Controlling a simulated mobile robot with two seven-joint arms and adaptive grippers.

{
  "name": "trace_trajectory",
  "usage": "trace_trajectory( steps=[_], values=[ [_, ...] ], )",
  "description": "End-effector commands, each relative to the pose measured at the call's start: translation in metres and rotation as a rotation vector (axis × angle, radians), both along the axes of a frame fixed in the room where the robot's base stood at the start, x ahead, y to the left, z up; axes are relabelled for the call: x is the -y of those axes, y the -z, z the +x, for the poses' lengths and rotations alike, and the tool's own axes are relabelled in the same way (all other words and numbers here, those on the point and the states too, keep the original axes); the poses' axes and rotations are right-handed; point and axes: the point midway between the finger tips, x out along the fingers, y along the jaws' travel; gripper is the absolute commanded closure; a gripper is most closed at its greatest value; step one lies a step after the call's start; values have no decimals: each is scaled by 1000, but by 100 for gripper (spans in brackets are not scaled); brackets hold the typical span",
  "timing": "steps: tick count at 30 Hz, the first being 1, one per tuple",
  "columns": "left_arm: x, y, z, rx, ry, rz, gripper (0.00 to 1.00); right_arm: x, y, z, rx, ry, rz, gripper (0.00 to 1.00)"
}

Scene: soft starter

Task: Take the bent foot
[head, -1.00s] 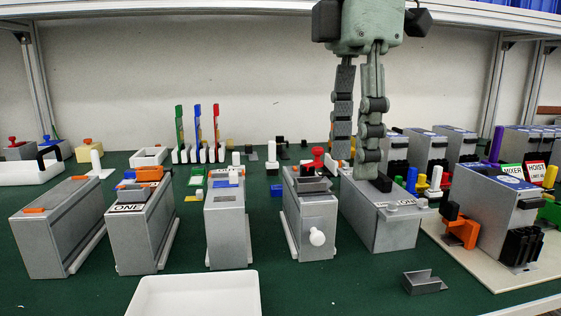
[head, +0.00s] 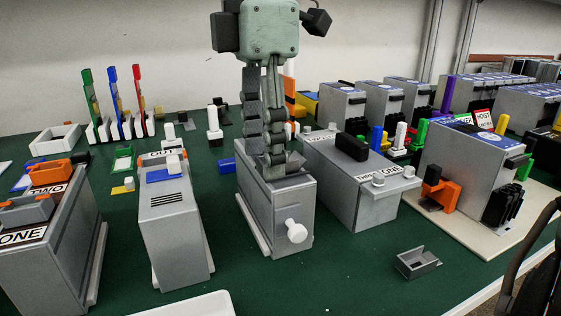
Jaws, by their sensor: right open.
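I cannot tell for certain which piece is the bent foot. A small bent grey metal piece (head: 418,262) lies alone on the green table at the front right. My right gripper (head: 274,172) comes down from the top, fingers pointing down, at the top of a grey box (head: 283,210) with a white knob. Its jaws are open, and its fingers hide most of the box top and whatever lies there. I cannot tell whether the fingertips touch the box. My left gripper is not in view.
A grey box (head: 365,190) with a black handle stands just right of the gripper. Another box (head: 178,235) with blue and white parts stands to the left. A beige board (head: 470,228) carries a larger unit. The table around the small metal piece is clear.

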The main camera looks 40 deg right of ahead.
Motion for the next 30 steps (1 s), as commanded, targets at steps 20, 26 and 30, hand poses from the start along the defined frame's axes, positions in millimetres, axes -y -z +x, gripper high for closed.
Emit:
trace_trajectory(
  steps=[20,26,30],
  values=[
    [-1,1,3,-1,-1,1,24,0,9,0,2,0,0,93],
    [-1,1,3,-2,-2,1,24,0,9,0,2,0,0,100],
    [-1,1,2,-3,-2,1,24,1,8,0,2,1,0,100]
  ],
)
